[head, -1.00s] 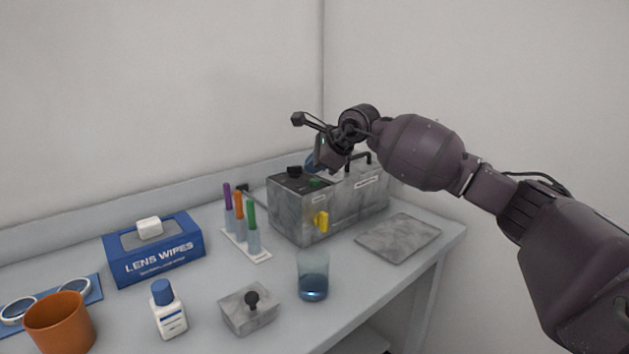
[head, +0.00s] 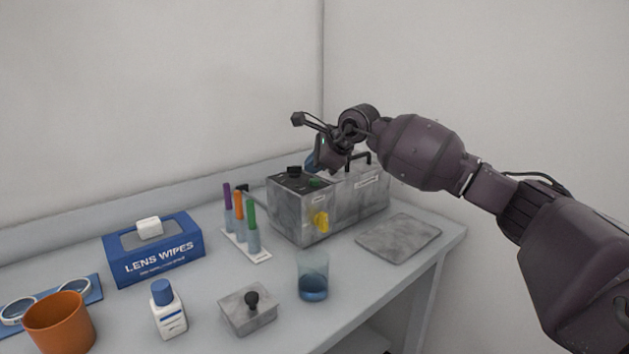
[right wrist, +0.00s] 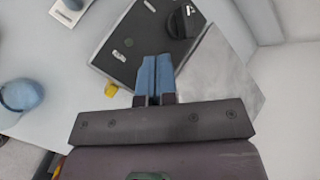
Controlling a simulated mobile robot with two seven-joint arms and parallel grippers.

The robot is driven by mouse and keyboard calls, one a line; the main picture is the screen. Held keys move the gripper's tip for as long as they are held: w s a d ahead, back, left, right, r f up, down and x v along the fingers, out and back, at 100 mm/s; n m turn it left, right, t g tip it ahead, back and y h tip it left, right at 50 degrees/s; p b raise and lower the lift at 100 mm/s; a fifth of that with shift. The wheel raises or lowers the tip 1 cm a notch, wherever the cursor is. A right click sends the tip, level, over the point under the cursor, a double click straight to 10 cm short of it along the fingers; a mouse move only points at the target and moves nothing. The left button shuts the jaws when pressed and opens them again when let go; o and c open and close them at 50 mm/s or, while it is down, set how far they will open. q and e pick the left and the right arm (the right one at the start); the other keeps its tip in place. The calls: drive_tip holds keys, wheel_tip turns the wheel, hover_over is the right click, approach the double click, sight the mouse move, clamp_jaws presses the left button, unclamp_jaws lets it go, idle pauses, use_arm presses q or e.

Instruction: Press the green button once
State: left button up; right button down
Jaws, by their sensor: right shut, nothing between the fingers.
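The grey marbled instrument (head: 300,218) stands at the back right of the bench. The green button (head: 315,183) sits on its dark top panel, beside a black knob (head: 294,171). My right gripper (head: 311,164) hangs over the instrument, its blue fingers close above and behind the button in the picture; I cannot tell whether they touch it. In the right wrist view, the blue fingers (right wrist: 154,76) are shut together with nothing between them, over the edge of the dark panel (right wrist: 120,50). My left gripper is not in view.
A yellow part (head: 321,222) sticks out of the instrument's front. A test tube rack (head: 246,246), a glass with blue liquid (head: 313,280) and a grey slab (head: 398,238) stand or lie nearby.

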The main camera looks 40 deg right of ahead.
sight(314, 180)
drive_tip(key=shift+f, duration=0.1)
idle(0.5)
drive_tip(key=shift+f, duration=0.3)
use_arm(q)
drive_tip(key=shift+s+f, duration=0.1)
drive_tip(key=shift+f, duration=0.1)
use_arm(e)
drive_tip(key=shift+f, duration=0.55)
idle(0.8)
drive_tip(key=shift+r, duration=0.15)
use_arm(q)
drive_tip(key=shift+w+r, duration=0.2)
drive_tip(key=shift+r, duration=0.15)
use_arm(e)
drive_tip(key=shift+r, duration=0.8)
drive_tip(key=shift+r+p, duration=0.65)
drive_tip(key=shift+r, duration=1.9)
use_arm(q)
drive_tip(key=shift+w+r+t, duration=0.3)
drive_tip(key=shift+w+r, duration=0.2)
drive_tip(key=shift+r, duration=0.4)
use_arm(e)
drive_tip(key=shift+f, duration=0.1)
